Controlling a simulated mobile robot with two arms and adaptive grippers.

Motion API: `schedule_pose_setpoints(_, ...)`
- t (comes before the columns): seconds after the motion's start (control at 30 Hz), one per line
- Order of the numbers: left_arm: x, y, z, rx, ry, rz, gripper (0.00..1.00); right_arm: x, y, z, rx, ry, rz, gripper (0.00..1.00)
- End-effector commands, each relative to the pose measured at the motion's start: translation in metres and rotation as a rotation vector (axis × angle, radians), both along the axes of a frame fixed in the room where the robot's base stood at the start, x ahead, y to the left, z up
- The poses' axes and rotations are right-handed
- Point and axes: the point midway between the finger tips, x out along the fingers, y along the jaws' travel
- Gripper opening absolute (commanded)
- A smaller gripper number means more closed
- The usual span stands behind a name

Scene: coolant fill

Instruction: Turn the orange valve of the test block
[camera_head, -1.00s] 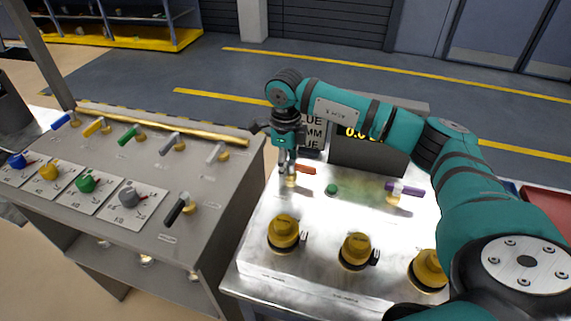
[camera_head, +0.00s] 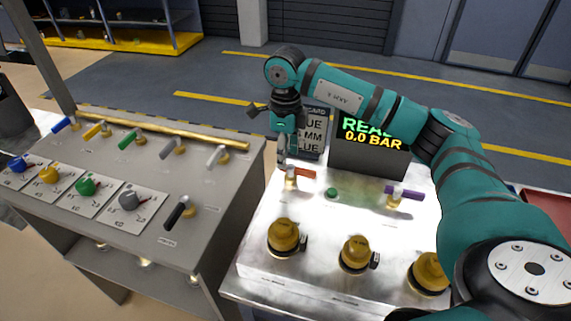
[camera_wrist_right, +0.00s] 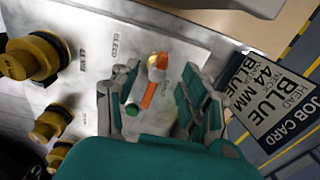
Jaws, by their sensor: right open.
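The test block (camera_head: 257,272) is a pale metal bench top. The orange valve (camera_head: 303,173) stands at its back left, with a brass body and a short orange handle pointing right. It also shows in the right wrist view (camera_wrist_right: 151,94), between and beyond the fingers. My right gripper (camera_head: 284,160) points down just above and behind the valve in the head view. In the wrist view the right gripper (camera_wrist_right: 153,90) is open, one finger on each side of the orange handle, with nothing held. Whether a finger touches the valve cannot be told. My left gripper is out of view.
A green button (camera_head: 331,192) and a purple-handled valve (camera_head: 404,192) are to the right of the orange valve. Yellow caps (camera_head: 284,235) line the front. A pressure display (camera_head: 370,150) reading 0.0 BAR and a job card (camera_head: 316,130) stand behind. A grey valve panel (camera_head: 130,165) is left.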

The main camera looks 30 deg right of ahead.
Motion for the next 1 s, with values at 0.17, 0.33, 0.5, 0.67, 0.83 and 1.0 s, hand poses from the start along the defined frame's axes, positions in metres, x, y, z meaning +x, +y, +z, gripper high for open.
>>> schedule_pose_setpoints(0.17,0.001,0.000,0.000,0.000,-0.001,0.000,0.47,0.001,0.000,0.039,0.000,-0.004,-0.001,0.45)
schedule_pose_setpoints(0.33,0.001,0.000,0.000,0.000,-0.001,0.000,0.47,0.000,0.000,0.060,0.001,-0.001,0.000,0.45)
schedule_pose_setpoints(0.5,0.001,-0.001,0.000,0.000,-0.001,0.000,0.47,0.000,0.000,0.068,0.000,0.000,0.000,0.45)
schedule_pose_setpoints(0.67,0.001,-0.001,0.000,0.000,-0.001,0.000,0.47,0.000,0.000,0.068,0.000,0.000,0.000,0.45)
schedule_pose_setpoints(0.83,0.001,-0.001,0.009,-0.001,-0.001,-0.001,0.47,-0.002,-0.001,0.078,0.001,0.000,-0.005,0.45)
schedule_pose_setpoints(1.0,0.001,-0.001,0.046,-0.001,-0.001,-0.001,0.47,-0.016,-0.010,0.117,0.003,0.003,-0.038,0.45)
